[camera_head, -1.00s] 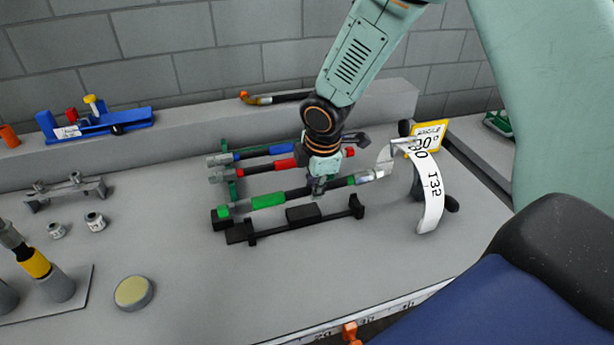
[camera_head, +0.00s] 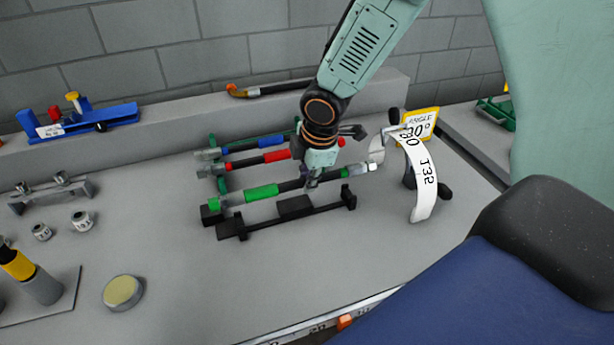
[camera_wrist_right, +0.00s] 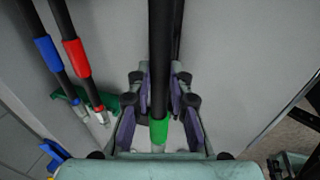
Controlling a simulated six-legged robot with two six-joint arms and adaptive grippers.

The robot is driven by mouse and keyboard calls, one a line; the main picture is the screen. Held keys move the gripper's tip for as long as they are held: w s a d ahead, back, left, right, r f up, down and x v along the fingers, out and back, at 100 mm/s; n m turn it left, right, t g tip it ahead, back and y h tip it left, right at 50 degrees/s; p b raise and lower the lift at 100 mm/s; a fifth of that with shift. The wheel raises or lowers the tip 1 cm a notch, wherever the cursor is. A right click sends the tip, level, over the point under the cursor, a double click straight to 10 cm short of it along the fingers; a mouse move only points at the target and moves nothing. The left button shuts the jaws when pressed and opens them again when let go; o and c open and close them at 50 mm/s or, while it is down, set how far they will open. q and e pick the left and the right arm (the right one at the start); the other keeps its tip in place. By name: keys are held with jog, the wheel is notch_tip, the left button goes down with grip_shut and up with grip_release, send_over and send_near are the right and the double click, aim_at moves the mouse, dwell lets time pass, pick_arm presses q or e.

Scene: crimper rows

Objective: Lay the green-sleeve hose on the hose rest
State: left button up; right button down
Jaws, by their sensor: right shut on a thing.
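The green-sleeve hose (camera_head: 262,192) is a black hose with a green sleeve and metal end fittings. My right gripper (camera_head: 313,182) is shut on it, right of the sleeve. In the right wrist view the hose (camera_wrist_right: 160,70) runs between the fingers of my right gripper (camera_wrist_right: 160,118). A low black stand with end posts, seemingly the hose rest (camera_head: 270,224), lies just in front of and below the hose. I cannot tell whether they touch. My left gripper is not in view.
Blue-sleeve (camera_head: 245,147) and red-sleeve (camera_head: 250,160) hoses lie behind on a green rack (camera_head: 222,182). A white curved angle gauge (camera_head: 422,180) stands close to the hose's right end. A round yellow-topped disc (camera_head: 122,292) sits front left. The bench in front is clear.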

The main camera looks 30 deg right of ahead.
aim_at(305, 205)
jog(key=b+x, duration=0.1)
jog(key=x, duration=0.1)
jog(key=shift+a+f+b, duration=0.2)
jog(key=shift+f+b, duration=0.15)
notch_tip(305, 205, down, 2)
jog(key=shift+s+d+f+b, duration=0.15)
jog(key=shift+s+f+b, duration=0.1)
jog(key=shift+b, duration=0.85)
jog(key=shift+w+f+b, duration=0.2)
jog(key=shift+f+b, duration=0.1)
jog(key=shift+f, duration=0.05)
jog(key=shift+s, duration=0.1)
jog(key=shift+f, duration=0.1)
jog(key=c, duration=1.1)
grip_release()
jog(key=shift+c, duration=0.2)
